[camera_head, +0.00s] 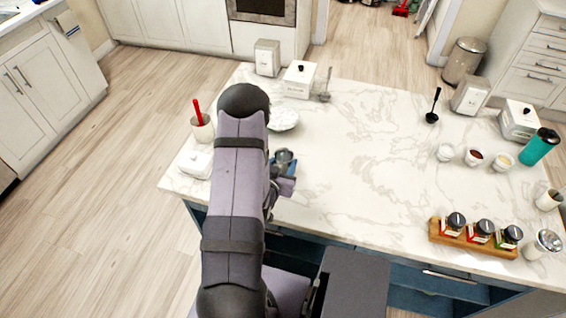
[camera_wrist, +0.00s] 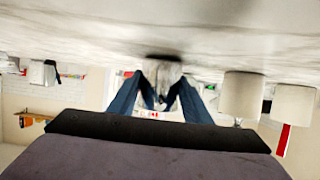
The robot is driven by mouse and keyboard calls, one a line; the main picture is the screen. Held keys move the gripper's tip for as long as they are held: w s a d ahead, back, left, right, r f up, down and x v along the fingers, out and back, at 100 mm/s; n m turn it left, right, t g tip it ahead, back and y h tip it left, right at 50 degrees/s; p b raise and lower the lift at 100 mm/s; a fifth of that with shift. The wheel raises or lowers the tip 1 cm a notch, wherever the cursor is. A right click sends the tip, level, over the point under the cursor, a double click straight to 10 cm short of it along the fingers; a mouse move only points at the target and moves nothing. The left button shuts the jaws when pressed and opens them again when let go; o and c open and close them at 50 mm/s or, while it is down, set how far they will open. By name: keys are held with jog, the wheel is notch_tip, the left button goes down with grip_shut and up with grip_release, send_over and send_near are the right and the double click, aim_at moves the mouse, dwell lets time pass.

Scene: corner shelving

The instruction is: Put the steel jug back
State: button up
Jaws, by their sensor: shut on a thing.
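The steel jug (camera_head: 284,157) is a small grey metal vessel at the near left part of the marble counter, beside my arm. My gripper (camera_head: 284,168) is at the jug, partly hidden by my arm. In the wrist view, which is upside down, the blue fingers (camera_wrist: 160,100) are shut around the grey jug (camera_wrist: 164,72). A dark shadow lies where the jug meets the counter, so it is on or just above the surface. I cannot tell which.
A white bowl (camera_head: 283,118), a white box (camera_head: 299,80) and a cup with a red utensil (camera_head: 203,130) stand near my arm. A wooden spice rack (camera_head: 471,238), small bowls and a teal bottle (camera_head: 539,147) are at the right. The counter's middle (camera_head: 370,160) is clear.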

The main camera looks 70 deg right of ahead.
jog(key=shift+f, duration=0.15)
jog(key=o, duration=1.4)
jog(key=shift+c, duration=0.2)
jog(key=shift+r, duration=0.25)
jog(key=shift+a+r, duration=0.1)
jog(key=shift+a, duration=0.45)
jog(key=v, duration=0.5)
jog(key=shift+a+r, duration=0.15)
jog(key=shift+r, duration=0.05)
jog(key=shift+a+r, duration=0.1)
jog(key=shift+a, duration=0.4)
